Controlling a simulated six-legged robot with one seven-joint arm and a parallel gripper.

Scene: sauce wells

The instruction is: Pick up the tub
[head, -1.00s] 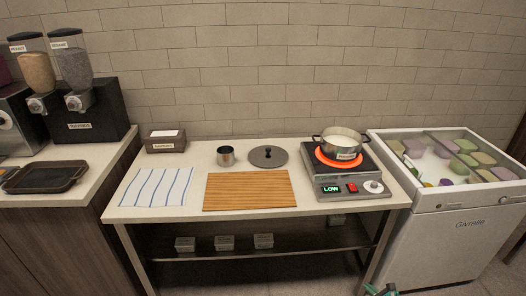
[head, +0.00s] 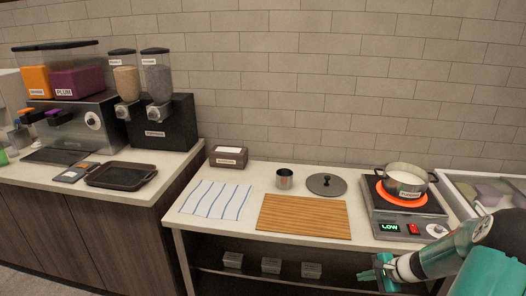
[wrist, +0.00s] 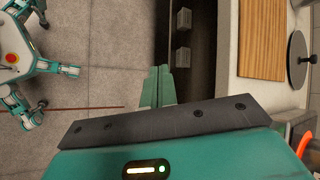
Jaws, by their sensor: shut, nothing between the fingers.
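Two of these tubs also show in the wrist view, a nearer one (wrist: 183,57) and a farther one (wrist: 182,25). My teal gripper (head: 376,273) is in front of the table, to the right of the tubs and apart from them. In the wrist view my gripper's fingers (wrist: 158,86) are together with nothing between them.
A dark tray (head: 121,175) lies on the left counter. The floor (wrist: 105,60) before the table is clear.

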